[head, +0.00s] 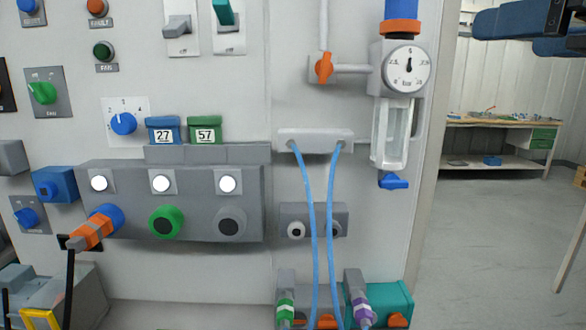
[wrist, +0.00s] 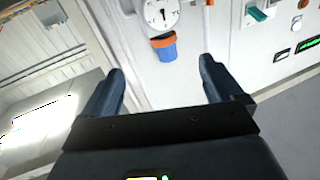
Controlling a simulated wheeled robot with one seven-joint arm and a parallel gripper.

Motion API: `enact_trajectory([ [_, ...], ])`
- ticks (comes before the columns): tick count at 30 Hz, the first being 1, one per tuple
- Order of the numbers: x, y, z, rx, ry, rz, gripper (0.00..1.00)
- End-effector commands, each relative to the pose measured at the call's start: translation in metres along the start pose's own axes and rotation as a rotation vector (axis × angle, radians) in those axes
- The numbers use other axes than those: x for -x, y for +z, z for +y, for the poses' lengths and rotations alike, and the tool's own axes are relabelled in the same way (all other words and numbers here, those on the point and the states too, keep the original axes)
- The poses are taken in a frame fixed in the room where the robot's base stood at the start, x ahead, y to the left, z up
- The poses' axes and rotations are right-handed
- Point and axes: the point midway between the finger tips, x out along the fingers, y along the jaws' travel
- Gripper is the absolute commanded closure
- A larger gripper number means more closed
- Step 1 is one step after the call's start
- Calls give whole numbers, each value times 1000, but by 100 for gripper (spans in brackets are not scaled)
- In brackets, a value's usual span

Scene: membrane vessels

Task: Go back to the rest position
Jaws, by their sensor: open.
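In the wrist view my gripper (wrist: 162,64) is open, its two dark blue fingers wide apart with nothing between them. It is tilted relative to the panel wall. Beyond the fingers are the round pressure gauge (wrist: 162,14) and a blue cup with an orange band (wrist: 164,48); both look apart from the fingers. In the head view, dark blue parts of my arm or gripper (head: 525,22) show at the top right corner, in front of the open room and right of the panel. The fingertips cannot be made out clearly there.
The grey control panel (head: 215,285) fills the left and middle, with knobs, switches, an orange plug (head: 92,233) and blue tubes (head: 312,232). The gauge (head: 406,68) and clear filter bowl (head: 392,135) stick out near its right edge. A workbench (head: 500,122) stands far behind; the floor (head: 490,240) between is clear.

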Motion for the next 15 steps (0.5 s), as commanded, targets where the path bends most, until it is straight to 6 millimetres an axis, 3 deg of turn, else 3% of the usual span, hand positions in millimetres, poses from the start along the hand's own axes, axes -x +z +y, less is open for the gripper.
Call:
enact_trajectory([
  [8,-11,48,7,-100,5,13,7],
  [15,-15,124,13,-215,43,24,7],
])
